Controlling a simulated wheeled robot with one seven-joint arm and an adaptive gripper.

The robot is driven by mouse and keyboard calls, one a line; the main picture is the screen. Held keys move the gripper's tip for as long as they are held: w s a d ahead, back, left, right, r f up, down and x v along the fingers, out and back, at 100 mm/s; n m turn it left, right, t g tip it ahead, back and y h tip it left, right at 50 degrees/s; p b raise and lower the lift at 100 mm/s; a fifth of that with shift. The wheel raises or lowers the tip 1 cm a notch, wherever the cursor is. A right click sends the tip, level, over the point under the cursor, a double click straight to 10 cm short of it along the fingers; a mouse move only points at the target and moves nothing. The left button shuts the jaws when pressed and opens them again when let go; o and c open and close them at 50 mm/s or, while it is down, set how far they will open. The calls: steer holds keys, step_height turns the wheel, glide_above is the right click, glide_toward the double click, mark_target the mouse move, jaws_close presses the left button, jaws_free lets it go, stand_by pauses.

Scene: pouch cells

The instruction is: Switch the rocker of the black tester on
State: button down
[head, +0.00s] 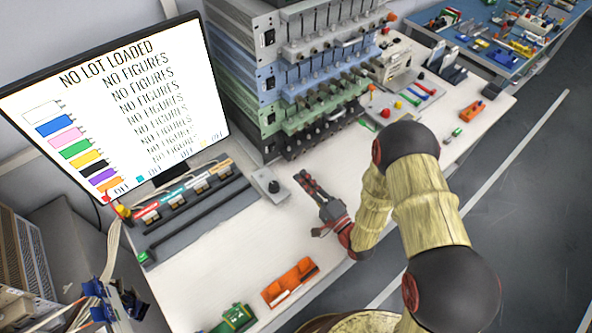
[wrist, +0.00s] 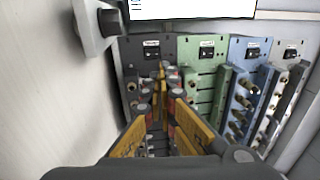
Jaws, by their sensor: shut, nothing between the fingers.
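The black tester (head: 318,136) is the lowest of the stacked testers in the head view. In the wrist view its dark front (wrist: 137,52) is the leftmost panel, with its small black rocker (wrist: 151,46) under a white label. The rocker's position is too small to read. My gripper (head: 304,180) is shut and empty over the white bench, in front of and below the stack. In the wrist view the fingertips (wrist: 162,75) point at the black tester, below its rocker in the picture. The fingers hide part of its front. I cannot tell the remaining gap.
The green tester (wrist: 205,55), blue tester (wrist: 245,62) and grey tester (wrist: 290,70) adjoin it, each with a similar rocker. A grey knob box (head: 272,187) stands left of my gripper. The monitor (head: 120,100) is at left. An orange tray (head: 290,283) lies on the bench.

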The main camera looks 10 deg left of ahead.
mark_target(273, 146)
steer(key=b+x, duration=0.2)
steer(key=x, duration=1)
steer(key=shift+a+b, duration=0.15)
steer(key=shift+b, duration=0.2)
steer(key=shift+w+a, duration=0.1)
steer(key=shift+r, duration=0.15)
steer(key=shift+w+a+r+g+p, duration=0.25)
steer(key=shift+r+g+p, duration=0.15)
steer(key=shift+p, duration=0.7)
steer(key=shift+f+h, duration=0.3)
steer(key=shift+f, duration=0.1)
